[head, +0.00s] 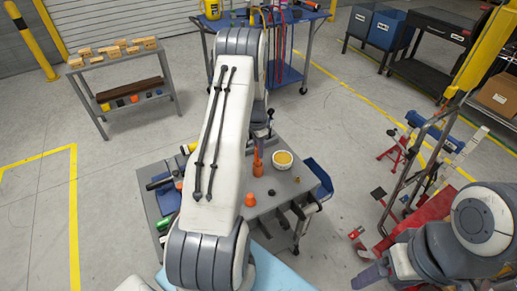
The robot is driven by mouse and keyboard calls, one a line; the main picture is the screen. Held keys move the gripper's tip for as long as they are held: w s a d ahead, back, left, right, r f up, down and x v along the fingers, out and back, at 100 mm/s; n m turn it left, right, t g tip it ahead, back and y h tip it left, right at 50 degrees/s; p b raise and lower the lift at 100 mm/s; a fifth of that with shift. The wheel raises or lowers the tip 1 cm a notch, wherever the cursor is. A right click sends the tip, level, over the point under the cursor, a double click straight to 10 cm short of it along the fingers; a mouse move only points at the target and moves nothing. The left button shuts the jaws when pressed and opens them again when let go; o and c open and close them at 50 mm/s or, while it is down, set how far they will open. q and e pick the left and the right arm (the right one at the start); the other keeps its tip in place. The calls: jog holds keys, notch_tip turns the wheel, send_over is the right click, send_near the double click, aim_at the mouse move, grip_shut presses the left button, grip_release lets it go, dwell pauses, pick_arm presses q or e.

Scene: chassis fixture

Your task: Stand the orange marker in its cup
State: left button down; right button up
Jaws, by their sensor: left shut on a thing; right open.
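My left arm rises through the middle of the head view and bends down over the grey cart top (285,195). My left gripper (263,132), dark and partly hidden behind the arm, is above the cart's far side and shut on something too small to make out. An upright orange piece (258,163) with a narrow top is just below it; I cannot tell whether this is the marker or whether the gripper touches it. My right gripper (372,274) is open, low at the right, away from the cart.
A short orange object (250,200) is nearer on the cart. Dark tools (160,183) and a green item (165,222) lie at its left. A blue bin (319,178) hangs on its right side. Red stands and a hand truck (425,180) are at the right. Open floor lies left.

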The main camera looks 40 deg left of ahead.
pick_arm(q)
jog(key=shift+f+b, duration=0.3)
jog(key=shift+f, duration=0.3)
jog(key=c, duration=0.6)
grip_release()
jog(key=shift+o, duration=0.2)
jog(key=shift+r, duration=0.1)
notch_tip(320, 180, up, 9)
jog(key=p, duration=0.6)
